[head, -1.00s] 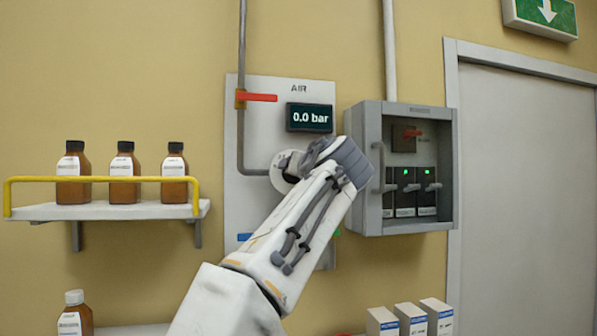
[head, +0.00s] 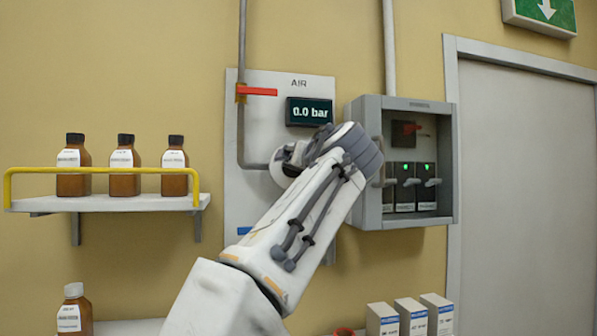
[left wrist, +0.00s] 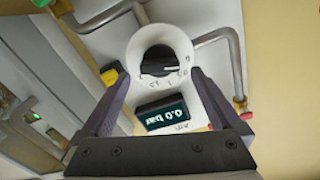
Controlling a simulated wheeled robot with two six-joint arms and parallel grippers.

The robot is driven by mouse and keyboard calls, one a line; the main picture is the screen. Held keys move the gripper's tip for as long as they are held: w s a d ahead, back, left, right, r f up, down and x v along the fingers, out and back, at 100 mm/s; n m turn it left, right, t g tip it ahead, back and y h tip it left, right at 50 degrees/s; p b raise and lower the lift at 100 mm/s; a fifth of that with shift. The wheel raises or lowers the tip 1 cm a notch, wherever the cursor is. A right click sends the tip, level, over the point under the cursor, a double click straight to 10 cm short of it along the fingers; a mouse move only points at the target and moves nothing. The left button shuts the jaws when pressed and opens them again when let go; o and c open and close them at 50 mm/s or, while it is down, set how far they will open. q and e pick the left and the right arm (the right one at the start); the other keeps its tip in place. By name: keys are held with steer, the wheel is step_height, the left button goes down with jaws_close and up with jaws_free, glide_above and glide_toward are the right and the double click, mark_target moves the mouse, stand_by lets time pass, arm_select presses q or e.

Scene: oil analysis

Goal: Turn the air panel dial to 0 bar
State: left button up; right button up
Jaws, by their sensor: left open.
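The air panel (head: 262,95) is a pale plate on the wall marked AIR. Its display (head: 309,112) reads 0.0 bar, and it shows upside down in the left wrist view (left wrist: 162,113). The round dial with a pale scale ring and dark centre (left wrist: 160,62) is seen nearly head-on in the left wrist view. In the head view the dial (head: 279,172) is mostly hidden behind my gripper. My left gripper (left wrist: 158,78) is open, its fingers spread either side of the dial with no clear contact. My right gripper is not in view.
A grey open electrical box (head: 367,215) with switches is close right of my gripper. A pipe (head: 241,50) with a red-handled valve (head: 257,92) runs down the panel's left. A railed shelf (head: 120,203) holds brown bottles further left. A door (head: 525,190) stands at right.

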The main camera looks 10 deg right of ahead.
arm_select(q)
steer(key=s+b, duration=0.3)
steer(key=s, duration=0.5)
steer(key=shift+f, duration=0.1)
